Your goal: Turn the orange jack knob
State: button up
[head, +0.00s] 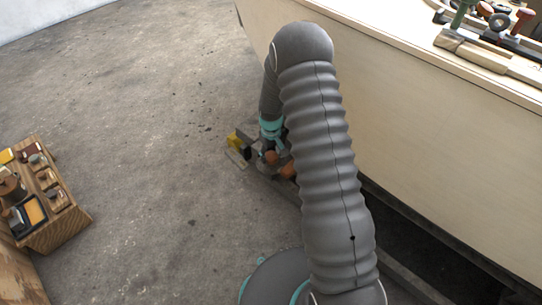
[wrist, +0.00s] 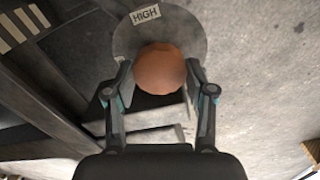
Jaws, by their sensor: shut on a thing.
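The orange jack knob (wrist: 160,68) is round and sits in the middle of the wrist view. In the head view, orange parts (head: 288,169) show low beside the hull, under my arm. My arm hides much of the jack there, and the fingertips cannot be made out.
The pale plywood hull (head: 430,140) rises on the right, with tools on its top edge (head: 480,40). A wooden crate (head: 62,222) with small items is at the left. Concrete floor between is clear.

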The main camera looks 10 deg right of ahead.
aim_at(270, 156)
jog(key=shift+n+b, duration=0.3)
jog(key=shift+n, duration=1.2)
jog(key=o, duration=0.9)
jog(key=shift+c, duration=0.2)
notch_tip(270, 156, up, 12)
jog(key=shift+a, duration=0.1)
